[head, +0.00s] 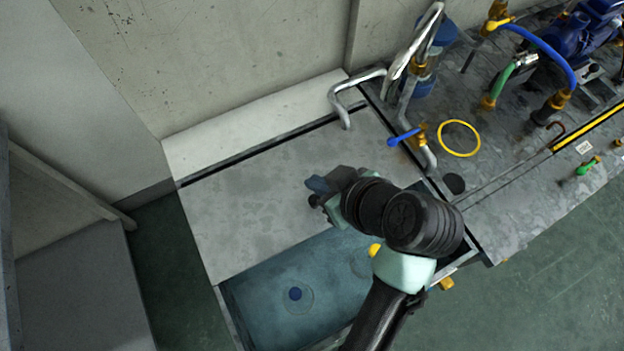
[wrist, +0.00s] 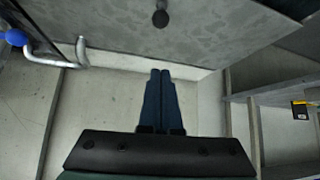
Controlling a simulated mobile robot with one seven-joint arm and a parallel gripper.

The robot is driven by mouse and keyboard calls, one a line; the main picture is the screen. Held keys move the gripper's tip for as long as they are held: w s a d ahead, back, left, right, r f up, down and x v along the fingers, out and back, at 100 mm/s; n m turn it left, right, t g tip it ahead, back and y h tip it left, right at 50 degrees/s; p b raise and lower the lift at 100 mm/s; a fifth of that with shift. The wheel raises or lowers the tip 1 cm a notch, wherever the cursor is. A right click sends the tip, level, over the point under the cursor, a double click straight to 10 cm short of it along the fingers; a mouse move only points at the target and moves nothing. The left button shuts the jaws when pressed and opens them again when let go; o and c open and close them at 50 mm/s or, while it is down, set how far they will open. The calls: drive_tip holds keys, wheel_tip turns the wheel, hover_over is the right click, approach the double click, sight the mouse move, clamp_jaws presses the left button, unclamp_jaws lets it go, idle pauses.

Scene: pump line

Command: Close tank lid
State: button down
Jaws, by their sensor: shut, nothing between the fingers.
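The tank lid (head: 235,205) is a flat grey, mottled panel over the back part of the tank. The lid (wrist: 215,25) fills the top of that view, with a dark round knob (wrist: 160,18) apart from the fingertips.
A bent metal pipe (head: 348,103) hangs over the lid's back right corner. A blue-handled valve (head: 403,137) and a yellow ring (head: 459,138) are on the bench to the right. A pale ledge and wall (head: 220,60) stand behind. Green floor (head: 165,260) lies to the left.

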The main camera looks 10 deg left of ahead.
sight(311, 196)
drive_tip(key=shift+w+a+f, duration=0.15)
drive_tip(key=shift+w+f, duration=0.05)
drive_tip(key=shift+f, duration=0.2)
drive_tip(key=x, duration=0.8)
drive_tip(key=shift+w+f, duration=0.2)
drive_tip(key=shift+s+d+f, duration=0.25)
drive_tip(key=shift+s+d, duration=1.1)
drive_tip(key=shift+s, duration=0.1)
